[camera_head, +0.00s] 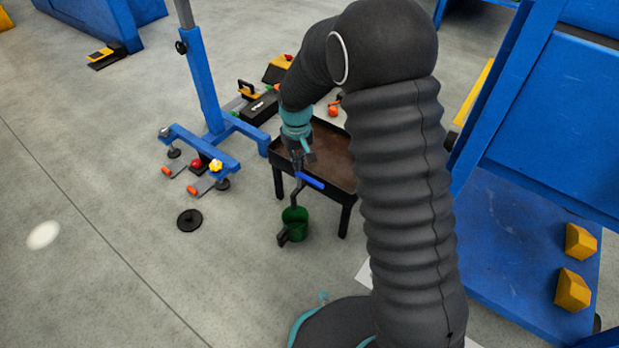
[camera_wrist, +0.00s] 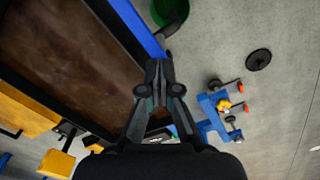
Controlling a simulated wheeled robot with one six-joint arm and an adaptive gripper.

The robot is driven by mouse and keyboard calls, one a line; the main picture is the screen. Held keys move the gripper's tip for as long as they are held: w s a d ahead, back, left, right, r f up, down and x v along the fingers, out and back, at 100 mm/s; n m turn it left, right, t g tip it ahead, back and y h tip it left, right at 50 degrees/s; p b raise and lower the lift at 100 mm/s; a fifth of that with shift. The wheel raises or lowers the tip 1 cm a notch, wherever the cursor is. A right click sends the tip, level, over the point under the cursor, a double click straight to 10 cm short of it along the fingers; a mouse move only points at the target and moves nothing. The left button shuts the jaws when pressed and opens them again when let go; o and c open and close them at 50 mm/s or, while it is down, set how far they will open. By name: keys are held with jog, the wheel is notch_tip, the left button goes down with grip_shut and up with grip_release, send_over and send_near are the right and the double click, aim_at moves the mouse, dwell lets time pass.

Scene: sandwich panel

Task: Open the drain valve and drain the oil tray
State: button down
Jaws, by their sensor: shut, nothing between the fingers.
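The oil tray (camera_head: 328,148) is a dark-rimmed table with a brown, stained inside; it fills the left of the wrist view (camera_wrist: 62,48). The drain valve's blue handle (camera_head: 310,181) sticks out at the tray's near edge, above a bent dark pipe (camera_head: 296,195). A blue bar, apparently this handle, shows in the wrist view (camera_wrist: 138,28). My gripper (camera_head: 298,163) is above the tray's near left corner, close to the handle. In the wrist view its fingers (camera_wrist: 158,66) are together and empty, near the bar's end. I cannot tell whether they touch it.
A green bucket (camera_head: 294,222) stands on the floor below the pipe. A blue wheeled stand (camera_head: 208,95) is behind left of the tray, with a black disc (camera_head: 189,219) on the floor. A blue frame (camera_head: 530,240) with yellow blocks is at right. The left floor is mostly clear.

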jog(key=shift+f, duration=0.95)
jog(key=shift+r, duration=0.1)
jog(key=shift+r+p, duration=0.75)
jog(key=shift+r, duration=0.45)
jog(key=shift+d, duration=0.15)
jog(key=d, duration=0.7)
jog(key=shift+s+d, duration=0.15)
jog(key=shift+d, duration=0.05)
dwell(0.5)
jog(key=shift+f, duration=0.15)
jog(key=shift+f+b, duration=1)
jog(key=shift+f, duration=0.75)
